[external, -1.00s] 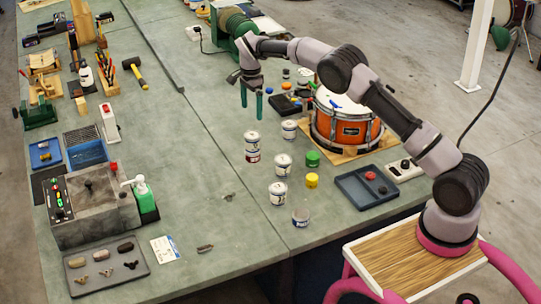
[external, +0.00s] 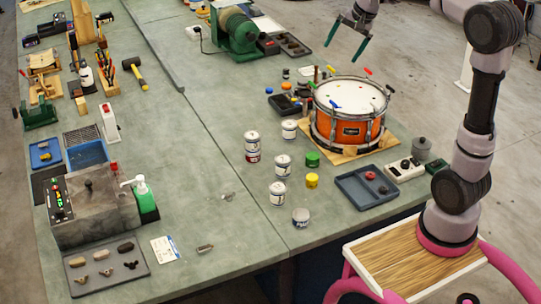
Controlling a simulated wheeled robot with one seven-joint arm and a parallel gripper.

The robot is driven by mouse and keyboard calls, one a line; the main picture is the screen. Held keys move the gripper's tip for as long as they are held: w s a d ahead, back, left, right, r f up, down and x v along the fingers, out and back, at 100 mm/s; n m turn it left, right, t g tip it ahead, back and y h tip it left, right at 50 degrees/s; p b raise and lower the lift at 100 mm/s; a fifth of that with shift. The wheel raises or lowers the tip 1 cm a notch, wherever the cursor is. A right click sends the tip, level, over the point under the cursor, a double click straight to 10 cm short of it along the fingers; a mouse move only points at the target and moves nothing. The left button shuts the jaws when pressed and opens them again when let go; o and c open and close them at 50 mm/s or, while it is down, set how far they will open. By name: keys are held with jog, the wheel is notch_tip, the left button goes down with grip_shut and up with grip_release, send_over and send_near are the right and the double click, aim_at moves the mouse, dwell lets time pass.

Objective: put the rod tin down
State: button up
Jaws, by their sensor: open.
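One tin (external: 252,138) rests upright on a second tin with a red band (external: 253,156). Single tins stand nearby: one at the back (external: 289,129), one in the middle (external: 283,166), one below it (external: 278,192) and an open-looking one at the front (external: 301,217). The labels are too small to tell which is the rod tin. My gripper (external: 346,43) is open and empty, raised behind the drum, well apart from all the tins.
An orange drum (external: 350,131) stands on a wooden board right of the tins. Green (external: 312,159) and yellow (external: 312,180) pots, a blue-grey tray (external: 350,196) and a grey lidded pot (external: 421,148) are near it. The middle bench strip is clear.

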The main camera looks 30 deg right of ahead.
jog(key=s+d+f+n+t, duration=0.1)
jog(key=s+d+f+n, duration=0.1)
jog(key=s, duration=0.9)
jog(key=s+d+f+n+t, duration=0.2)
jog(key=s+n, duration=0.1)
jog(key=s, duration=0.9)
jog(key=shift+f+h, duration=0.2)
jog(key=shift+h, duration=0.1)
dwell(0.4)
jog(key=a+f+n+g+h, duration=0.65)
jog(key=a+f+n, duration=1.3)
jog(key=n, duration=0.65)
jog(key=s+a+f+n+t, duration=0.5)
jog(key=s+f+n+t, duration=0.2)
jog(key=f+n, duration=0.55)
jog(key=s+a+f+n+t, duration=0.7)
jog(key=f+n, duration=0.3)
jog(key=n, duration=0.6)
jog(key=d+x, duration=0.1)
jog(key=x, duration=0.8)
jog(key=shift+w+d+r+h, duration=0.2)
jog(key=shift+d+h, duration=0.15)
